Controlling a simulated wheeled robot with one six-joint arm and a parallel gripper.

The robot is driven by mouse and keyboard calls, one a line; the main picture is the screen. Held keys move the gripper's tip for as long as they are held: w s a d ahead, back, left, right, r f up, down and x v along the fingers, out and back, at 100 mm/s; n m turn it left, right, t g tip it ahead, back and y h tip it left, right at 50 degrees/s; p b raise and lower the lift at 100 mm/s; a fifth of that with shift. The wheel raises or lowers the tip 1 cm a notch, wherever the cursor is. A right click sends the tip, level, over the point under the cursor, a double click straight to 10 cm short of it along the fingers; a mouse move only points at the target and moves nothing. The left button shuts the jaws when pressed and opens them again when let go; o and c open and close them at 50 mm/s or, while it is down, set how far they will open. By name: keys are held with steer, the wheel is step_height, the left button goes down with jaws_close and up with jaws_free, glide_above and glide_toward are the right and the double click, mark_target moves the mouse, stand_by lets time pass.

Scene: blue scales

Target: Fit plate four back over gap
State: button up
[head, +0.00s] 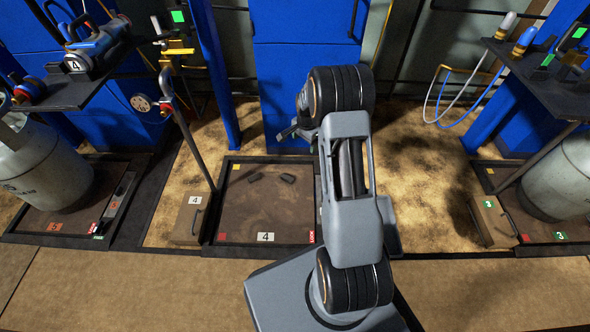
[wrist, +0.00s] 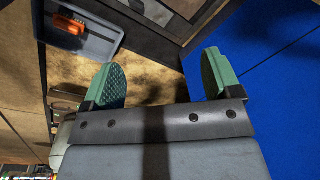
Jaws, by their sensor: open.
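A tan, box-like plate (head: 186,222) marked 4, with a dark handle, lies on the floor at left in the head view, beside the brown platform (head: 240,222) also marked 4. No open gap shows clearly; my arm covers the platform's right side. My gripper (wrist: 160,72) is open and empty in the wrist view, its green pads wide apart with bare tan floor between and beyond them. In the head view my gripper (head: 288,132) is partly hidden behind my arm, above the back edge of the platform.
Two small dark pieces (head: 288,178) lie on the platform. A slanting pole (head: 187,135) stands close to the plate. Grey cylinders stand left (head: 42,172) and right (head: 562,178). Blue cabinets (head: 290,85) close the back. A grey case (wrist: 80,35) with an orange part shows in the wrist view.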

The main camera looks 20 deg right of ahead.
steer(key=s+a+r+n, duration=0.3)
steer(key=s+a+r, duration=0.1)
steer(key=r, duration=0.3)
steer(key=s+a+r+n, duration=0.3)
steer(key=s+a+r, duration=0.1)
steer(key=r, duration=0.3)
steer(key=s+a+r+n, duration=0.2)
steer(key=s+a+n, duration=0.1)
steer(key=s, duration=0.5)
steer(key=s+a+r+n+t, duration=0.1)
steer(key=s+a+r+n, duration=0.2)
steer(key=s, duration=0.4)
steer(key=shift+s+a+n+t, duration=0.35)
steer(key=shift+a+n, duration=0.25)
steer(key=shift+n, duration=0.5)
steer(key=shift+s, duration=0.15)
